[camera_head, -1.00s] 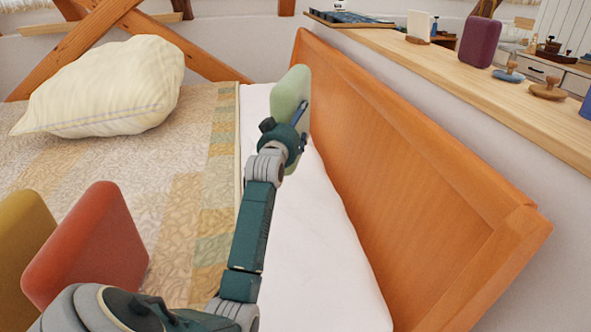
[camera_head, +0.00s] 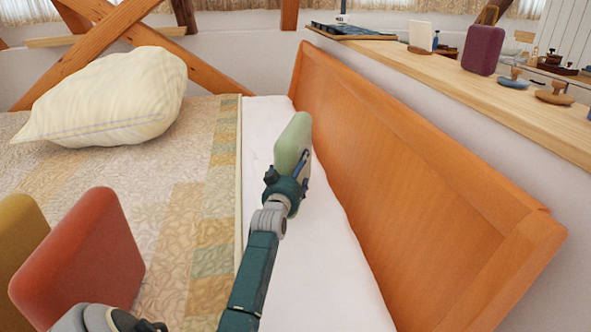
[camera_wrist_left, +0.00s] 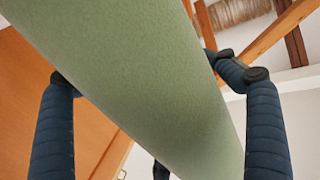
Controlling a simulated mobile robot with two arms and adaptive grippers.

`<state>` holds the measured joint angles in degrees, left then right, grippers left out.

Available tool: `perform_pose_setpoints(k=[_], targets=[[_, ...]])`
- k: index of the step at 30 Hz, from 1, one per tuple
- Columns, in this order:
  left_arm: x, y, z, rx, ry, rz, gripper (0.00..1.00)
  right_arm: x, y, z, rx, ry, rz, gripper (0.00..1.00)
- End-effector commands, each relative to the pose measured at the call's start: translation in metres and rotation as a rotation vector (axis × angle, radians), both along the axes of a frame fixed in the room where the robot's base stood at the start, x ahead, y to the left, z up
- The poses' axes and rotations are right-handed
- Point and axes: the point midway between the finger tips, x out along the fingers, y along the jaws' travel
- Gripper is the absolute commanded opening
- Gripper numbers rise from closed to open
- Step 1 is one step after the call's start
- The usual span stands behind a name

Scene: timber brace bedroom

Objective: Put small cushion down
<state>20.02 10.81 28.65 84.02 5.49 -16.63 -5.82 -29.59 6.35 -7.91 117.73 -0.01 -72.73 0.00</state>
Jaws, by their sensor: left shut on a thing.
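The small cushion (camera_head: 293,141) is light green and shows at the end of my left arm in the head view, over the white sheet beside the headboard. It stands upright, edge toward me. My left gripper (camera_head: 299,172) is shut on its near, lower part. In the left wrist view the green cushion (camera_wrist_left: 140,75) fills the middle between the two dark blue fingers. I cannot tell whether its lower edge touches the sheet.
The wooden headboard (camera_head: 410,180) rises close on the right, with a shelf (camera_head: 480,100) behind it. A cream pillow (camera_head: 110,97) lies at the far left. A red cushion (camera_head: 85,255) and a yellow cushion (camera_head: 18,235) stand at the near left. The white sheet (camera_head: 315,270) is bare nearer me.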

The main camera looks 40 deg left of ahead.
Motion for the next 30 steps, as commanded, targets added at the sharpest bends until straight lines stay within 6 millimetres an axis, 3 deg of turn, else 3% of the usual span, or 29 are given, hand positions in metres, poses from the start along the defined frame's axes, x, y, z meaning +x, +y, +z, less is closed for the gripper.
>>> perform_pose_setpoints(k=[2, 3, 5, 17, 30], targets=[[0.000, 0.000, 0.003, 0.002, -0.004, 0.000, 0.44, 0.000, 0.000, 0.000, 0.000, 0.000, 0.000, 0.37], [0.000, 0.000, -0.001, 0.000, 0.001, 0.000, 0.87, 0.000, 0.000, 0.000, 0.000, 0.000, 0.000, 0.37], [0.000, 0.000, -0.001, 0.000, 0.001, 0.000, 0.99, 0.000, 0.000, 0.000, 0.000, -0.001, 0.000, 0.37], [-0.005, -0.003, -0.001, -0.001, 0.002, -0.001, 1.00, 0.001, 0.000, 0.002, 0.001, -0.004, 0.000, 0.37], [-0.079, -0.043, 0.000, -0.001, 0.003, -0.001, 1.00, -0.010, 0.000, -0.054, -0.002, 0.030, 0.005, 0.37]])
